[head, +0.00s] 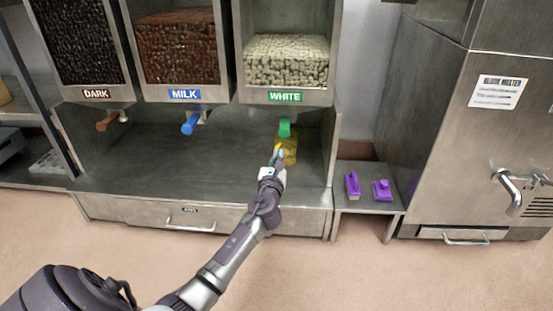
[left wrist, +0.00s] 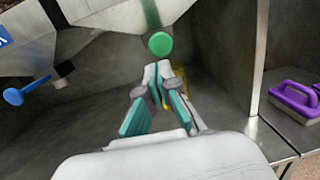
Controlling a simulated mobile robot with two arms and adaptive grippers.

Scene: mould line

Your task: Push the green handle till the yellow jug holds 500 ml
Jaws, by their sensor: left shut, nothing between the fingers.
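The green handle (head: 285,128) sticks out below the WHITE dispenser (head: 286,97). It also shows in the left wrist view as a round green knob (left wrist: 160,44). The yellow jug (head: 290,146) stands under the handle on the metal shelf, partly hidden behind my left gripper. Only a yellow edge of the jug (left wrist: 181,77) shows in the left wrist view. My left gripper (head: 278,150) is shut and empty, just below and in front of the green handle. I cannot tell whether it touches the jug. The jug's fill level cannot be read. My right gripper is not in view.
A blue handle (head: 190,125) under MILK and a brown handle (head: 107,121) under DARK are to the left. Two purple-handled tools (head: 352,186) lie on a side shelf to the right. The metal shelf (head: 150,165) left of the jug is clear.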

